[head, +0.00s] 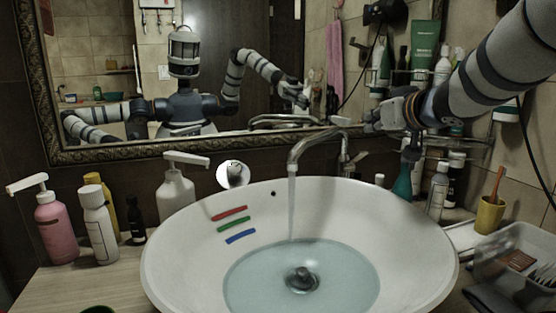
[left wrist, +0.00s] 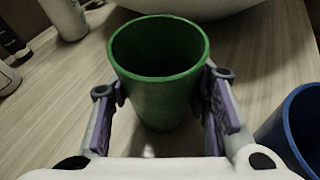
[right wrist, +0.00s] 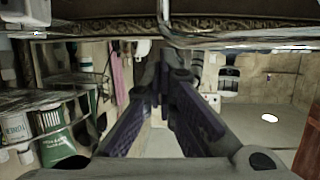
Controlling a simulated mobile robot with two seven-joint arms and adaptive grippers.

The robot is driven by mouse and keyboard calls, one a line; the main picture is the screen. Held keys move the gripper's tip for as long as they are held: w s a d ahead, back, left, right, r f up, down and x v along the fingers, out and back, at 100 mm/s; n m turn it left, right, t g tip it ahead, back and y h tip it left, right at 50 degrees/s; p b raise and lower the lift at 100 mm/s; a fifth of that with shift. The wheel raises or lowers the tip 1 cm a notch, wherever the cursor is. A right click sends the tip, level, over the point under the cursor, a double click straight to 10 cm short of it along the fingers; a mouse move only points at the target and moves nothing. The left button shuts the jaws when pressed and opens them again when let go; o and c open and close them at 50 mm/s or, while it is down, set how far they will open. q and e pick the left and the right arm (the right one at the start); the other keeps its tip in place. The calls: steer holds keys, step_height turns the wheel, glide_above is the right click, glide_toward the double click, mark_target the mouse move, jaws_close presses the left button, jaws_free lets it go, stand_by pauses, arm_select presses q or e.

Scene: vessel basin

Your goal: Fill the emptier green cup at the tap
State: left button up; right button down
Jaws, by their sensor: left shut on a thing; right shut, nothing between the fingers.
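My left gripper (left wrist: 163,100) is shut on a green cup (left wrist: 160,75), which stands upright between its fingers in the left wrist view. Its inside looks plain green, and I cannot make out water in it. In the head view only a bit of green rim (head: 98,310) shows at the bottom edge. The tap (head: 316,141) is running, and a thin stream falls into the basin (head: 175,262). My right gripper (head: 378,122) is above and right of the tap, shut and empty; its fingers also show in the right wrist view (right wrist: 165,80). No second green cup is in view.
Water (head: 345,275) stands in the basin around the drain plug (head: 302,279). A blue cup (left wrist: 295,130) is right of the green one. Bottles and a pink soap pump (head: 57,232) stand left. A toothbrush cup (head: 490,215) and clear tray stand right. The mirror (head: 110,60) is behind.

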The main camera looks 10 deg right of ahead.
mark_target(365, 155)
steer(key=x, duration=0.5)
steer(key=shift+s+f, duration=0.2)
steer(key=shift+f, duration=0.15)
steer(key=shift+s+f, duration=0.8)
steer(key=shift+f, duration=0.05)
steer(key=shift+s+f, duration=0.35)
steer(key=shift+f, duration=0.05)
steer(key=shift+s+d, duration=0.1)
steer(key=shift+s+f+t, duration=1.15)
steer(key=shift+f+t, duration=0.15)
steer(key=shift+t, duration=0.3)
steer(key=shift+s+f, duration=0.35)
steer(key=shift+f, duration=0.1)
steer(key=shift+s+f, duration=0.25)
steer(key=shift+f, duration=0.7)
